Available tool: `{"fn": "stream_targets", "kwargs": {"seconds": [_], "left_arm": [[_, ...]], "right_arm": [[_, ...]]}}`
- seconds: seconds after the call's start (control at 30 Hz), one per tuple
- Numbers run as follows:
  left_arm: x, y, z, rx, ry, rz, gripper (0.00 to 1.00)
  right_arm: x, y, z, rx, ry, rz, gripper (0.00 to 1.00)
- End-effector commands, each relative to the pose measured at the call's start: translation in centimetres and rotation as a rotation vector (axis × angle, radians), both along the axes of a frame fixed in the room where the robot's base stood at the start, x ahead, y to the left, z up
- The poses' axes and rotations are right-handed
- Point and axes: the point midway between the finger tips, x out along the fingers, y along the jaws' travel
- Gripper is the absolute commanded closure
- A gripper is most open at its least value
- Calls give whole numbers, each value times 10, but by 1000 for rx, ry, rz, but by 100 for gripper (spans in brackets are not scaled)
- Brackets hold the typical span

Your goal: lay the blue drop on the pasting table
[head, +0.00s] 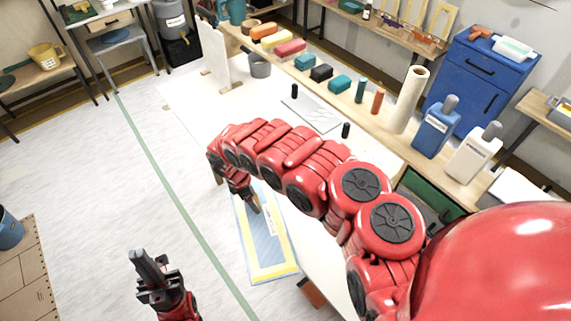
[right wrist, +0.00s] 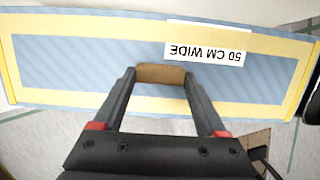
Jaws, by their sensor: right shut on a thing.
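The blue drop (head: 268,245) is a flat blue striped sheet with yellow borders and a white label. In the head view it appears beside the near-left edge of the white pasting table (head: 240,106), partly under my right arm. In the right wrist view the drop (right wrist: 80,62) spans the frame, its "50 CM WIDE" label upside down. My right gripper (right wrist: 160,78) is shut on the drop at a brown tab (right wrist: 160,73); it also shows in the head view (head: 254,206). My left gripper (head: 148,265) is apart from the drop, over the floor; its finger gap is unclear.
Two small black cylinders (head: 346,130) and a clear sheet (head: 312,114) are on the pasting table. A long wooden bench (head: 335,105) behind holds coloured blocks, a white roll (head: 408,100) and bottles. A blue cabinet (head: 480,70) stands at right.

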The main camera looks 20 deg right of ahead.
Motion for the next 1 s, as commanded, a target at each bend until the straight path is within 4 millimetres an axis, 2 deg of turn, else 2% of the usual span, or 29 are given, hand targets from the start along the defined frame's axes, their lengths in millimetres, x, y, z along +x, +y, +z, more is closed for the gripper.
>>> {"fn": "stream_targets", "kwargs": {"seconds": [0.03,0.13,0.27,0.37,0.5,0.7,0.9,1.0], "left_arm": [[0,0,9,0,0,0,100],[0,0,15,0,0,0,100],[0,0,20,0,0,0,100],[0,0,18,0,0,0,100],[0,0,0,0,0,0,100],[0,0,-48,0,0,0,100],[0,0,-57,0,0,0,100],[0,0,-61,0,0,0,100]], "right_arm": [[-12,-1,-1,-14,9,74,90],[-29,0,-11,-29,9,213,90],[-43,0,-20,-38,2,328,90],[-45,-2,-25,-42,-3,369,90],[-29,-20,-34,-42,-8,376,90],[11,-64,-45,-40,-12,374,90],[43,-104,-42,-41,-10,375,90],[53,-114,-42,-41,-9,377,90]]}}
